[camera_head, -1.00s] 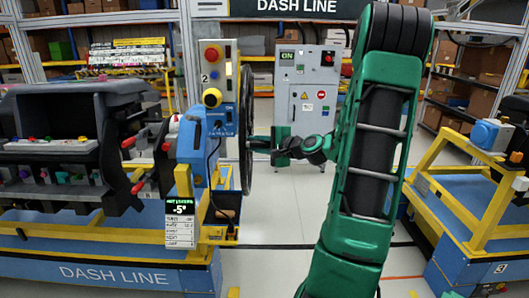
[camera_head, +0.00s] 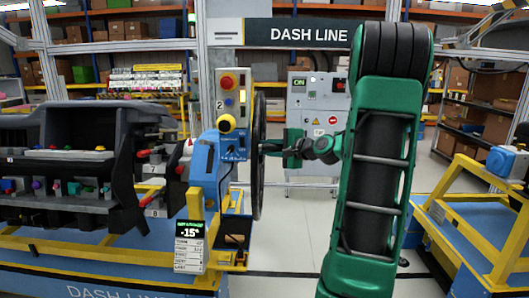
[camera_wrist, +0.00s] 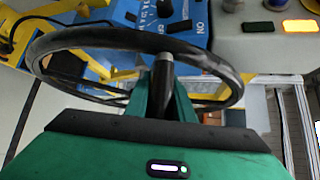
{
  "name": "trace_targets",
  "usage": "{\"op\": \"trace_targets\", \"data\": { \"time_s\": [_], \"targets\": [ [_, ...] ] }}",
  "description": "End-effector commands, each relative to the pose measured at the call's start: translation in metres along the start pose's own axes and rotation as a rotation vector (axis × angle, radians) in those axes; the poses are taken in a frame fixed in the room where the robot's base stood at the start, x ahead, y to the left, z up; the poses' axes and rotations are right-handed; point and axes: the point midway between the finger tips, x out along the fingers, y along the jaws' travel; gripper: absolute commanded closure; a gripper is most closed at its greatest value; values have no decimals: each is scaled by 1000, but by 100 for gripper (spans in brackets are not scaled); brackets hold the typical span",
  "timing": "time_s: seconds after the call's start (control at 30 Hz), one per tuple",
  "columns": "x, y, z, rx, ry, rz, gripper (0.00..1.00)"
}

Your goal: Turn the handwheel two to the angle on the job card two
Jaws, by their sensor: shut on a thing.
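A black handwheel (camera_head: 259,160) shows edge-on in the head view, on the right side of a blue housing (camera_head: 206,170) next to a panel marked 2. In the wrist view its rim (camera_wrist: 85,38) and a dark upright grip (camera_wrist: 163,72) are seen from close by. My gripper (camera_wrist: 162,98) is shut on that grip, one green finger on each side. It also shows at the wheel's right side in the head view (camera_head: 270,148). A display (camera_head: 190,231) below the housing reads -15°. The card under it (camera_head: 189,256) has lines too small to read.
The control panel (camera_head: 231,95) with a red button stands behind the housing. A dark dashboard module (camera_head: 75,165) lies to the left. A yellow-framed blue bench (camera_head: 470,215) stands at right. Grey floor (camera_head: 300,230) is clear between them.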

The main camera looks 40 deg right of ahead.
Motion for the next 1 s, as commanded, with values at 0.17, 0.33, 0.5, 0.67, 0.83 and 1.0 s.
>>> {"op": "trace_targets", "data": {
  "time_s": [0.17,0.33,0.5,0.67,0.83,1.0],
  "targets": [
    [0,-1,0,-1,-1,-1,73],
    [0,0,-1,-1,0,-1,60],
    [-1,0,-1,0,0,0,60],
    [-10,0,-1,0,2,0,60],
    [-38,0,-2,1,4,-1,60],
    [-70,0,-2,0,4,0,60]
  ]
}}
